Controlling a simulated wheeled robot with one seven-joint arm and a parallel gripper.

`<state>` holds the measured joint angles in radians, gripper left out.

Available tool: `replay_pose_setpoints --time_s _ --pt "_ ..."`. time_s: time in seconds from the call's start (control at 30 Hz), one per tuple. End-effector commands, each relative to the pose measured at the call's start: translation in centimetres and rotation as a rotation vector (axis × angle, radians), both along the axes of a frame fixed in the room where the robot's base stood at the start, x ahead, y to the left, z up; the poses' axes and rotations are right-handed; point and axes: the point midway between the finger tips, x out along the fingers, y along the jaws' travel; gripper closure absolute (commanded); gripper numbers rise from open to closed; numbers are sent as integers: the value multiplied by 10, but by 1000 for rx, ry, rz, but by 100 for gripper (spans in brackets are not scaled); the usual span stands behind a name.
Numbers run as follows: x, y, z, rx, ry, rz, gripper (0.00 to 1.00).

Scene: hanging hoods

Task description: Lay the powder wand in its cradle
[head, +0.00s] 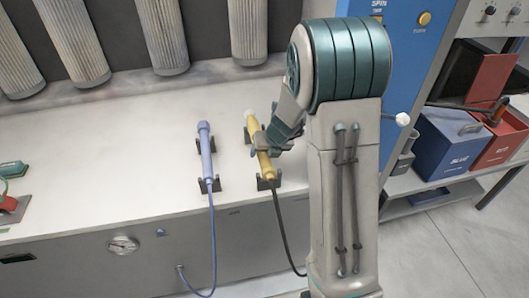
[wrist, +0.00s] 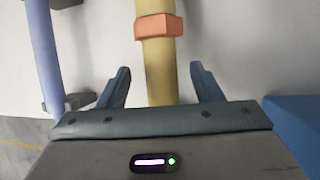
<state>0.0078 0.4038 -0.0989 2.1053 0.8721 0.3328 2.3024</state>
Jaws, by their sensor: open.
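A yellow wand (head: 265,163) with a pale tip lies along a pair of dark cradle brackets (head: 268,183) on the grey bench. A black hose hangs from its near end. My gripper (head: 271,142) is at the wand's middle. In the wrist view my gripper (wrist: 160,72) is open, with the yellow wand (wrist: 159,65) between its spread fingers and clear space on both sides. An orange collar (wrist: 160,27) is on the wand just beyond the fingertips. A blue-violet wand (head: 206,150) lies to the left in its own brackets (head: 209,185). No label shows which is the powder wand.
Grey ribbed filter cylinders (head: 162,35) hang at the back of the bench (head: 110,150). A blue cabinet (head: 410,70) stands right of my arm, with blue (head: 447,145) and red (head: 505,135) bins beyond. The bench left of the wands is mostly clear.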

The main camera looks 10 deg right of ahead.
Motion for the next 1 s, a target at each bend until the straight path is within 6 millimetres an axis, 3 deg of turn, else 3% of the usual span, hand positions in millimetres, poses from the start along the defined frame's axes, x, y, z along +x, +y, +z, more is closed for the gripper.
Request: replay_pose_setpoints --time_s 0.3,0.5,0.7,1.0 --pt "-29 -12 69 0 -5 1 40" --pt "-43 -18 100 1 -5 0 40" --pt "-51 -21 112 0 -2 2 40" --pt "-51 -22 112 0 -1 1 40"
